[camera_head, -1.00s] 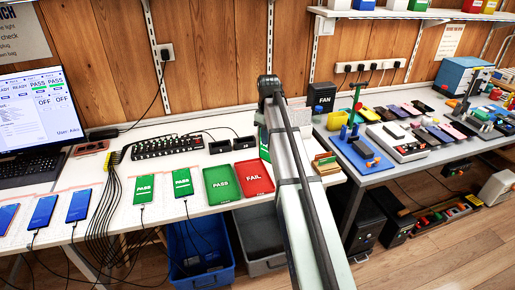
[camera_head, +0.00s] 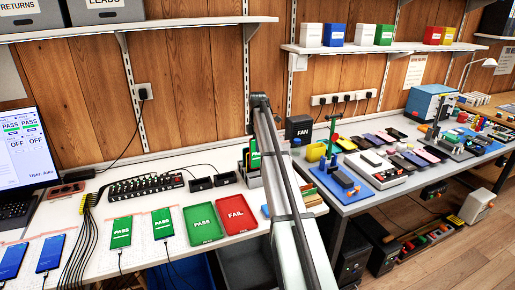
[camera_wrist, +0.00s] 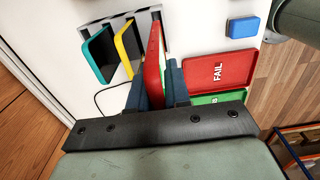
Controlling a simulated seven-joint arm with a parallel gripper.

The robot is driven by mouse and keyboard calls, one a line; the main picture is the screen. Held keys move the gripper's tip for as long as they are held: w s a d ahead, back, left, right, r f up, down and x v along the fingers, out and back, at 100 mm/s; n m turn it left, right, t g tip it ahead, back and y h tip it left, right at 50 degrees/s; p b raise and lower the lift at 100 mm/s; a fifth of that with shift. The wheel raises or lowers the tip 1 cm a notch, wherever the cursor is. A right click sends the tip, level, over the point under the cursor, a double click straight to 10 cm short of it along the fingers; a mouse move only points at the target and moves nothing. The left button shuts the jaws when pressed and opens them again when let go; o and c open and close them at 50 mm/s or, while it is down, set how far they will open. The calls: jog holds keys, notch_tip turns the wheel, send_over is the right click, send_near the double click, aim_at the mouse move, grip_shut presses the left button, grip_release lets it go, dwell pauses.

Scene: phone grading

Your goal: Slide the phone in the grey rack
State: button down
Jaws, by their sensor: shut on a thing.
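The grey rack (camera_wrist: 142,19) stands at the top of the wrist view, with a teal phone (camera_wrist: 99,54) and a yellow phone (camera_wrist: 128,49) on edge in its slots. My gripper (camera_wrist: 158,92) has dark blue fingers and is shut on a red-edged phone (camera_wrist: 153,68) held on edge, right of the yellow one. The phone's far end overlaps the rack's right part; I cannot tell if it is inside a slot. In the head view the rack (camera_head: 252,180) is partly hidden by my arm, which also hides my fingers.
The red FAIL tray (camera_head: 236,213) and green PASS tray (camera_head: 203,224) lie left of the rack. A blue block (camera_wrist: 243,27) lies on the bench. Black cables and green-screened phones (camera_head: 162,223) lie farther left. A second bench (camera_head: 370,202) with several phones is at right.

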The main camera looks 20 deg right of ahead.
aim_at(258, 163)
jog(key=shift+f, duration=2.1)
jog(key=shift+f, duration=1.05)
dwell(0.5)
jog(key=shift+f, duration=0.65)
jog(key=shift+f, duration=0.65)
jog(key=shift+f, duration=0.25)
dwell(0.4)
jog(key=c, duration=1)
grip_release()
